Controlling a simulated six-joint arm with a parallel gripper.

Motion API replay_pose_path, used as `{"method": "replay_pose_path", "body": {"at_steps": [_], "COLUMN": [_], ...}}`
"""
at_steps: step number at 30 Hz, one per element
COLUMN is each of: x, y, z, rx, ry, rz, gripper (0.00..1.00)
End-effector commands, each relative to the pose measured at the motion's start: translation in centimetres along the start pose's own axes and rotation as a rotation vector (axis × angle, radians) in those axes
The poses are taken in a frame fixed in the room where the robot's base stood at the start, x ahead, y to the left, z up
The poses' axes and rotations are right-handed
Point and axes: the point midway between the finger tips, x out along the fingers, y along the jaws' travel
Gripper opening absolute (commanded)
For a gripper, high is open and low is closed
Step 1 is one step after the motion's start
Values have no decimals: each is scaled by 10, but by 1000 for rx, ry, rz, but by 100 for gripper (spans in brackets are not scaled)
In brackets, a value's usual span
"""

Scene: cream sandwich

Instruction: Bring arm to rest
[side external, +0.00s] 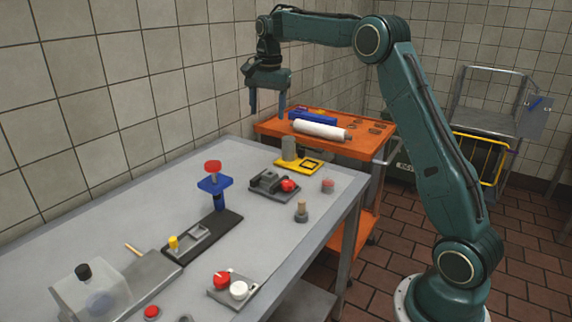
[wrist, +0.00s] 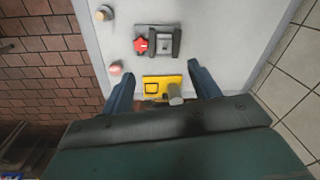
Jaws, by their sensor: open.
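My gripper (side external: 267,105) is open and empty. It hangs with its fingers down, high above the far end of the grey table (side external: 120,213), near the orange cart. In the wrist view its two fingers (wrist: 163,86) are spread wide. The yellow fixture (wrist: 154,87) with a grey cylinder (wrist: 175,93) shows between them, on the table well below. In the side external view that yellow fixture (side external: 298,164) stands at the table's far edge. My arm is raised, with the elbow high and the forearm reaching left over the table end.
A grey fixture with a red knob (side external: 288,185), a pinkish-red cylinder (side external: 328,185) and a small peg (side external: 301,211) stand nearby. A blue stand with a red top (side external: 213,167) rises mid-table. The orange cart (side external: 352,147) holds a white roll (side external: 318,130). Tiled wall lies behind.

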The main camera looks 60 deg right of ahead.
Motion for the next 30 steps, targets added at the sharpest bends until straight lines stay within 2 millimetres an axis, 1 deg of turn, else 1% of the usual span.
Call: {"method": "replay_pose_path", "body": {"at_steps": [1,6,11,15,21,25,30], "x": [-10,-34,-53,-66,-78,-82,-82], "y": [4,20,39,59,90,112,143], "z": [10,41,69,94,128,149,175], "rx": [-37,-162,-278,-380,-525,-619,-742], "ry": [7,28,50,71,103,126,158], "rz": [-12,-45,-74,-100,-135,-156,-184], "gripper": [61,61,61,61,61,61,61]}}
